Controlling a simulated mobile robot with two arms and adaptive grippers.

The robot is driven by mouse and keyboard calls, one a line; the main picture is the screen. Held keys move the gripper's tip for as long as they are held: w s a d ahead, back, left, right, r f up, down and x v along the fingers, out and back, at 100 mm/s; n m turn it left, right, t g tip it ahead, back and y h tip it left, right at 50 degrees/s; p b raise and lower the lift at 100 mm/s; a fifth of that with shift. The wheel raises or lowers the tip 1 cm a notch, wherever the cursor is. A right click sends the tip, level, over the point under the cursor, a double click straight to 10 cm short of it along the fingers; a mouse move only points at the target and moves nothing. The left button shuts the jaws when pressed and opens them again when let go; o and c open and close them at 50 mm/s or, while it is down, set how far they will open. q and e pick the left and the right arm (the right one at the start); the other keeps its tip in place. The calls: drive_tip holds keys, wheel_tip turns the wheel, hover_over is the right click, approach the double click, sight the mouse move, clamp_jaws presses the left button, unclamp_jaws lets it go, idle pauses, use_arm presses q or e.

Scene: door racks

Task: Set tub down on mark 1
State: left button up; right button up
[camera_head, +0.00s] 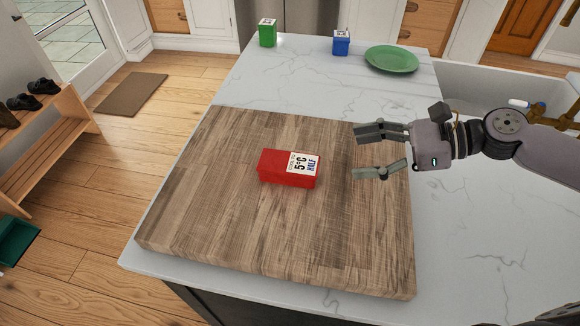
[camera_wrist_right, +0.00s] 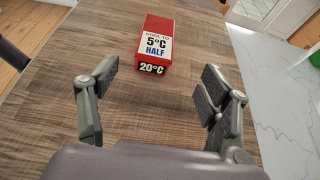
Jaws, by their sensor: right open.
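A red tub (camera_head: 283,168) with a white label reading "5°C HALF" sits on a wooden board (camera_head: 220,230). In the right wrist view the tub (camera_wrist_right: 158,28) stands ahead of my right gripper, and a dark "20°C" strip shows on its near end. My right gripper (camera_head: 366,153) is open and empty, to the right of the tub and apart from it. Its two fingers (camera_wrist_right: 155,95) show spread in the wrist view, with bare board between them. I see no mark labelled 1 in these views. My left gripper is not in view.
A green box (camera_head: 268,33), a blue box (camera_head: 341,43) and a green plate (camera_head: 391,59) stand at the far end of the white counter (camera_head: 300,85). A sink (camera_head: 480,85) lies at the back right. The board around the tub is clear.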

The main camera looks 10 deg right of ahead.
sight(298, 163)
drive_tip(key=p+x, duration=0.3)
drive_tip(key=x, duration=0.7)
drive_tip(key=shift+s+a+r, duration=0.1)
drive_tip(key=shift+s+r, duration=0.05)
drive_tip(key=shift+r, duration=0.05)
drive_tip(key=shift+w+a+f, duration=0.2)
drive_tip(key=shift+a+f, duration=0.1)
drive_tip(key=shift+a, duration=0.1)
drive_tip(key=shift+a+f+p, duration=0.1)
drive_tip(key=shift+a+p, duration=0.2)
drive_tip(key=shift+a, duration=0.05)
drive_tip(key=p+x, duration=0.1)
drive_tip(key=x, duration=0.2)
drive_tip(key=shift+a+f, duration=0.25)
drive_tip(key=shift+a, duration=0.05)
drive_tip(key=shift+w+a+f, duration=0.2)
drive_tip(key=shift+a+f, duration=0.05)
drive_tip(key=shift+a, duration=0.05)
drive_tip(key=shift+d, duration=0.1)
